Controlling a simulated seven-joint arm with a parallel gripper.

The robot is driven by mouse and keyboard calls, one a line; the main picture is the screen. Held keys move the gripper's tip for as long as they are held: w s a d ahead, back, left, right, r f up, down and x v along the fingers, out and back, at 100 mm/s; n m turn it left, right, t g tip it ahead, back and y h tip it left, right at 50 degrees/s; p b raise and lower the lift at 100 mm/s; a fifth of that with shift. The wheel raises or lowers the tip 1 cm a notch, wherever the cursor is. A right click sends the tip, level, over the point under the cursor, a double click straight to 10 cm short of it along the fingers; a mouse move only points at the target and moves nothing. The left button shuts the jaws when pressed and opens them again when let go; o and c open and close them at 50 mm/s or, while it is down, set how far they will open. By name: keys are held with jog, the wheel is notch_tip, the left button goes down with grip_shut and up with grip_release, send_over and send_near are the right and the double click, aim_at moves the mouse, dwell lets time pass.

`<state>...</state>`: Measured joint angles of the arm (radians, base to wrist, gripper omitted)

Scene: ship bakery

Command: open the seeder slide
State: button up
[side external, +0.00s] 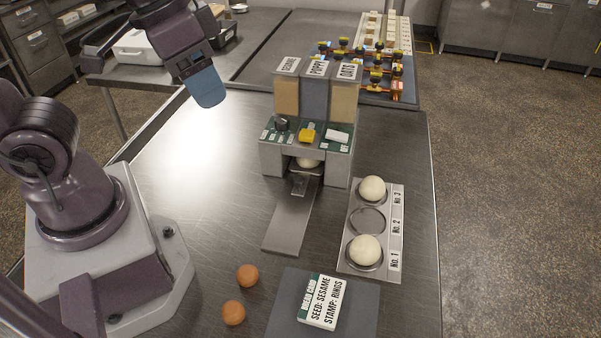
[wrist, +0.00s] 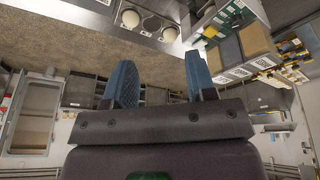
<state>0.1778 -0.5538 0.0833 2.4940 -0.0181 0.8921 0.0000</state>
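The seeder (side external: 270,160) stands mid-table in the side view, with hoppers labelled sesame, poppy and oats. Its green panel carries a black knob (side external: 281,124), a yellow block (side external: 306,135) and a white handle (side external: 338,136); I cannot tell which of these is the slide. A pale dough ball (side external: 308,162) sits in the opening below, partly hidden. A grey ramp (side external: 288,225) runs forward from it. My gripper (side external: 207,88) is raised to the left of the seeder, apart from it. In the wrist view its two blue fingers (wrist: 158,62) are spread with nothing between them. The seeder (wrist: 233,72) shows upper right there.
A tray (side external: 394,225) at right holds dough balls at No. 1 and No. 3; No. 2 is empty. The table's left part is clear.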

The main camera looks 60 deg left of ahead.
jog(key=w+d+f+n+g, duration=0.1)
jog(key=w+d+f+g, duration=0.2)
jog(key=f, duration=0.6)
jog(key=n+t+y, duration=0.3)
jog(key=n+t, duration=0.1)
jog(key=n, duration=0.1)
send_near(298, 179)
jog(key=x, duration=0.9)
jog(key=shift+m, duration=0.3)
